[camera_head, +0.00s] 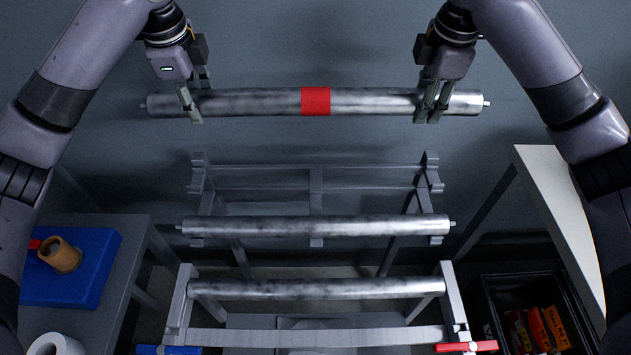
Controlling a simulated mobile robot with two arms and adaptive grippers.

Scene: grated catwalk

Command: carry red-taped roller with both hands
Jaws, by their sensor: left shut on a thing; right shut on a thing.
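The red-taped roller (260,102) is a long grey metal cylinder with a red band (315,101) around its middle. It is level and raised in front of the grey wall, above the rack. My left gripper (190,108) is shut on the roller near its left end. My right gripper (430,108) is shut on it near its right end. Both ends of the roller stick out past the grippers.
A grey rack (315,180) stands below, with a plain roller (315,226) and a nearer one (315,288). A blue tray (85,285) lies on a table at left. A white-topped table (555,190) and black crate (490,300) are at right.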

